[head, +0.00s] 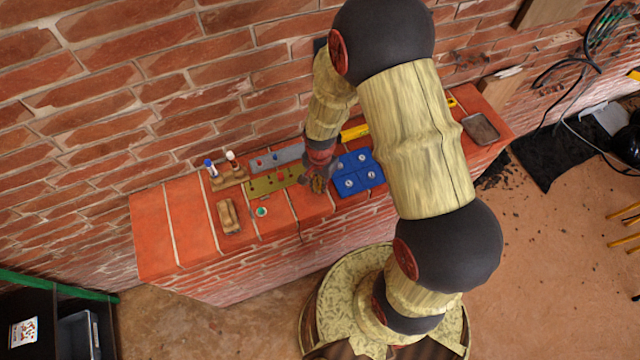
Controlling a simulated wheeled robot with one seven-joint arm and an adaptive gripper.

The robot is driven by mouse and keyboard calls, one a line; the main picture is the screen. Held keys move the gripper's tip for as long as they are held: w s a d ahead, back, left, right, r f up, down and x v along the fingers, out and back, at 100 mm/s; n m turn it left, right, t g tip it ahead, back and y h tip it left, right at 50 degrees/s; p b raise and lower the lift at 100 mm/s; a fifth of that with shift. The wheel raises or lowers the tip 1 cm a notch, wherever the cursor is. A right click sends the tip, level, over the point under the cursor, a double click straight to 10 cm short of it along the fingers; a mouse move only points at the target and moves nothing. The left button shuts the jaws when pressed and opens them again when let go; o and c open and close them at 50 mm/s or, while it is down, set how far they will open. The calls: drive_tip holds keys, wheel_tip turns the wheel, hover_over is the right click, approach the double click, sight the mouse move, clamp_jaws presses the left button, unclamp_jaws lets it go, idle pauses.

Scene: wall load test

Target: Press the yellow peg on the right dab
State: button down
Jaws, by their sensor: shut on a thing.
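My gripper (318,183) points down over the brick ledge, between the olive plate and the blue plate. It is shut on a small yellowish thing that I take to be the yellow peg; the fingers hide most of it. The olive plate (262,188) lies left of my gripper and carries small red dots. A grey plate (287,154) with small coloured dots lies behind it. The blue plate (343,190), with several pale round marks, lies right of my gripper. I cannot tell which mark is the right dab.
A wooden rack (229,179) with upright blue-capped and white-capped items stands at the ledge's left. A wooden block (229,217) and a teal dot (262,212) lie in front. A yellow bar (355,132) lies behind the blue plate. A shallow tray (481,128) sits far right.

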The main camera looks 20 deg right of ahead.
drive_tip(key=shift+f, duration=0.2)
idle(0.3)
idle(0.3)
drive_tip(key=c, duration=1.9)
unclamp_jaws()
drive_tip(key=o, duration=0.3)
drive_tip(key=shift+r, duration=0.1)
drive_tip(key=shift+r+p, duration=1.95)
drive_tip(key=shift+r, duration=1)
